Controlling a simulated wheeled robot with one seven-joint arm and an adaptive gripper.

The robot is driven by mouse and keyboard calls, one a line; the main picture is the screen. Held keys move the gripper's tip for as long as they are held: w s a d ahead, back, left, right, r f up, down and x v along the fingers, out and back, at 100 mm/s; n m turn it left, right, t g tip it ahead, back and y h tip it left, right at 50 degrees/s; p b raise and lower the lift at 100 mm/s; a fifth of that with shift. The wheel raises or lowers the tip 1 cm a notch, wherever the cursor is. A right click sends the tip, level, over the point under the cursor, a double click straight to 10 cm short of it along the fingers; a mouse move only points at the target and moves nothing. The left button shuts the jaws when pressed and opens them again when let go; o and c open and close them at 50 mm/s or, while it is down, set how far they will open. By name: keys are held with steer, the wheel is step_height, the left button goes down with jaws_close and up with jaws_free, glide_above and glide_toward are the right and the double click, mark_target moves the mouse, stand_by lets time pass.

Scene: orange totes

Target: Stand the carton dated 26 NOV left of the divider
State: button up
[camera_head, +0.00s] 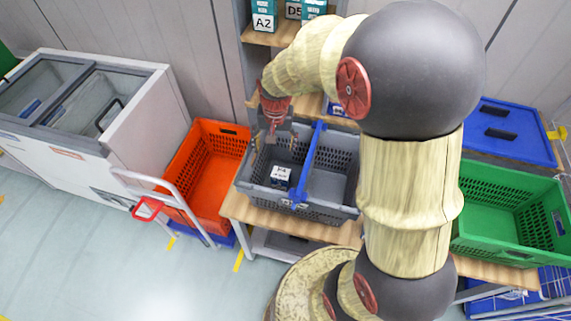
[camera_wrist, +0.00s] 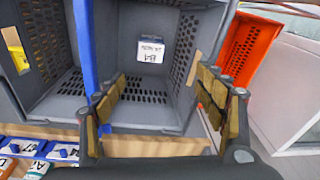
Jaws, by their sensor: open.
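A small dark-blue carton with a white label (camera_head: 281,175) stands in the left compartment of the grey tote (camera_head: 248,190). The wrist view shows the carton (camera_wrist: 151,50) with its print upside down; the date is too small to read surely. The blue divider (camera_head: 309,158) splits the tote, and the right compartment looks empty in the head view. In the wrist view the divider (camera_wrist: 84,45) lies left of the carton. My gripper (camera_head: 283,132) is over the back of the left compartment, open and empty. Its spread fingers show in the wrist view (camera_wrist: 162,92), apart from the carton.
An orange tote (camera_head: 213,160) stands left of the grey tote, behind a white trolley handle. A green tote (camera_head: 505,215) and blue lid (camera_head: 508,130) are at right. Shelved cartons (camera_head: 264,18) stand behind. A chest freezer (camera_head: 90,120) is far left.

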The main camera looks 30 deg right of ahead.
steer(key=s+a+r+n+t, duration=0.2)
steer(key=s+a+r+n, duration=0.1)
steer(key=s+r, duration=0.6)
steer(key=s+a+r+n+t, duration=0.2)
steer(key=s+a+r+n, duration=0.1)
steer(key=s+r, duration=0.7)
steer(key=shift+s+a+n, duration=0.35)
steer(key=shift+a+n, duration=0.05)
steer(key=shift+a, duration=0.2)
steer(key=shift+f, duration=0.1)
